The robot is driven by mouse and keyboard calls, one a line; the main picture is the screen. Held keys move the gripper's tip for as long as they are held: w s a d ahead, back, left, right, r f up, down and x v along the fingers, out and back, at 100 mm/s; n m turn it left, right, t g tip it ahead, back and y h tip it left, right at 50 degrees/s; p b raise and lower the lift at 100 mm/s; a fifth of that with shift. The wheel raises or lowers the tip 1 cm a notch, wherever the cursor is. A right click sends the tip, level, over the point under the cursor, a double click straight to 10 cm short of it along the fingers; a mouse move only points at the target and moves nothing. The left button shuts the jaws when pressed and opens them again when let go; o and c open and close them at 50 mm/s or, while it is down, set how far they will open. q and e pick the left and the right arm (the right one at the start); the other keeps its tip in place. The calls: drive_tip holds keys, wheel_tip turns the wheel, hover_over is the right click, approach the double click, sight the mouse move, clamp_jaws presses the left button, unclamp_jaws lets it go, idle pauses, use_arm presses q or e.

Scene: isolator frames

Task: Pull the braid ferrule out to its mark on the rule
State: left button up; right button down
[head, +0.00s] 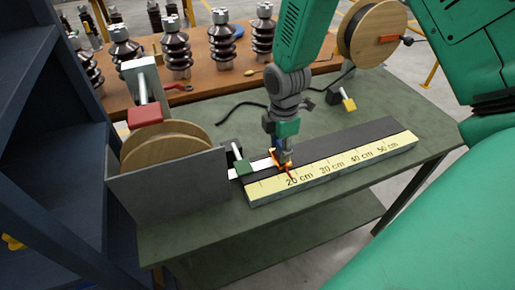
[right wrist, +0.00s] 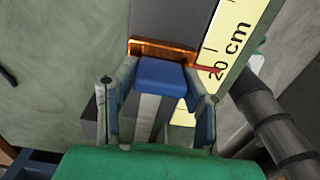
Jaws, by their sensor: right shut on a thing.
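The copper-coloured ferrule (head: 287,166) is on the dark track beside the yellow rule (head: 352,162). It also shows in the right wrist view (right wrist: 150,46), with a thin red pointer (right wrist: 205,69) reaching onto the rule by the "20 cm" label. A pale flat braid (head: 258,165) runs left from the ferrule toward the grey plate. My right gripper (head: 284,158) points down and is shut on the ferrule. A blue block (right wrist: 162,75) sits between its fingers in the wrist view; I cannot tell what it belongs to. My left gripper is out of view.
Another reel (head: 372,30) stands at back right. Insulators (head: 175,50) line the back table. The track right of the gripper is clear.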

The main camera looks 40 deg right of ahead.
drive_tip(key=d, duration=0.3)
drive_tip(key=shift+s, duration=0.2)
drive_tip(key=shift+a, duration=0.15)
drive_tip(key=c, duration=1)
unclamp_jaws()
drive_tip(key=shift+a, duration=0.15)
drive_tip(key=shift+o, duration=0.2)
drive_tip(key=shift+r, duration=0.2)
wheel_tip(320, 180, up, 11)
drive_tip(key=shift+w+r, duration=0.15)
drive_tip(key=shift+r, duration=0.05)
